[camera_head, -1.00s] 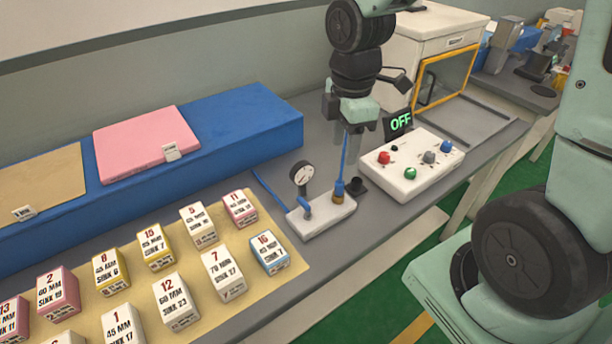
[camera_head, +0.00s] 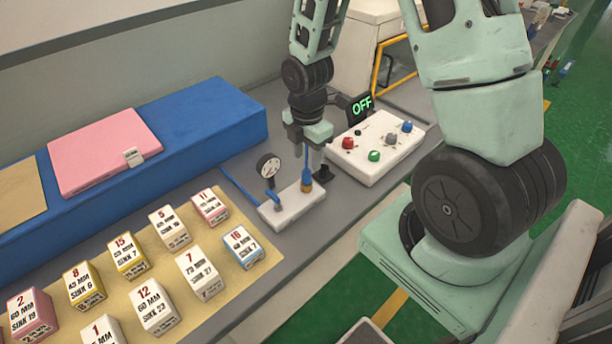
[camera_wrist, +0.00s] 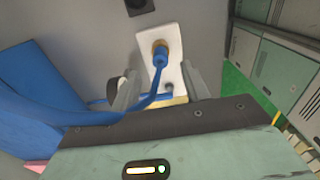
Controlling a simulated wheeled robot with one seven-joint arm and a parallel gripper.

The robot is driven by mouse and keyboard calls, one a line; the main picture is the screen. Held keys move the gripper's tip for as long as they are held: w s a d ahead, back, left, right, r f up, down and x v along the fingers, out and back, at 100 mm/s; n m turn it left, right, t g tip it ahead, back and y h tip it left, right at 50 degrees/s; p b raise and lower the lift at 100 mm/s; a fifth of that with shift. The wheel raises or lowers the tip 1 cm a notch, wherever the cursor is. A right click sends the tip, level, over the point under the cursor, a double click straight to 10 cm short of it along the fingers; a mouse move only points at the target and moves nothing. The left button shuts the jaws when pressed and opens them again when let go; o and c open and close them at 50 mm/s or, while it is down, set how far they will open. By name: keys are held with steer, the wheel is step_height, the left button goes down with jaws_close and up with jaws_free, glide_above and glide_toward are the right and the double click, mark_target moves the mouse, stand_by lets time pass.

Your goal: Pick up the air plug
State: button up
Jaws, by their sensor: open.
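The air plug (camera_head: 307,178) is a blue plug with a blue hose, standing upright in a brass fitting on a white block (camera_head: 285,211) with a gauge. In the wrist view the plug (camera_wrist: 160,56) shows near the middle, above the brass ring, and its hose curves down and left. My gripper (camera_head: 309,149) is over the plug, pointing down, open and empty. In the wrist view its grey fingers stand apart on either side of the hose, with the gripper (camera_wrist: 163,88) just below the plug in the picture. Whether a finger touches the hose I cannot tell.
A black socket (camera_head: 324,173) is close by the fitting. Several labelled blocks lie left on a tan mat (camera_head: 262,275). A blue mattress (camera_head: 215,125) runs behind.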

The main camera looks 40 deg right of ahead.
mark_target(306, 171)
steer(key=shift+a+f+p, duration=0.1)
steer(key=shift+f+p, duration=0.75)
steer(key=shift+f, duration=2.1)
jaws_close()
